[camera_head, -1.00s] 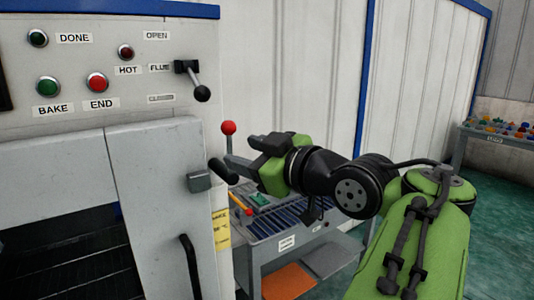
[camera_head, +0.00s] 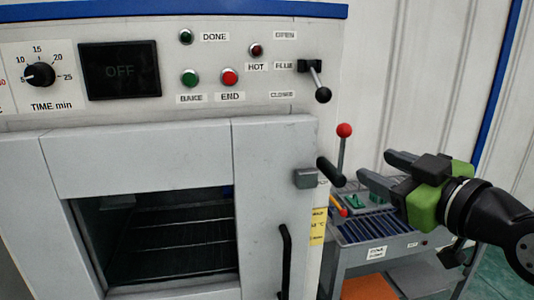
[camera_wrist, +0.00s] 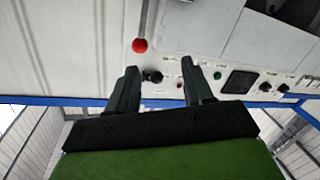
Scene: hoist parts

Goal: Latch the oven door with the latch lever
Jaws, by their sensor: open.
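The oven door (camera_head: 275,180) is a grey panel lying about flush with the oven front; I cannot tell if a small gap remains. It has a black handle (camera_head: 285,260) and a grey block (camera_head: 306,178) at its right edge. A lever with a black grip (camera_head: 330,172), which looks like the latch lever, sits just right of that block, its grip slanting. My gripper (camera_head: 375,166) is open and empty to the right of this grip, fingers pointing left, apart from it. In the wrist view my gripper (camera_wrist: 160,67) has nothing between its fingers.
A red-ball lever (camera_head: 344,130) stands upright close to the black grip, and also shows in the wrist view (camera_wrist: 140,45). The flue lever (camera_head: 322,95) juts out above. A cart (camera_head: 375,265) with a slatted top stands below my gripper.

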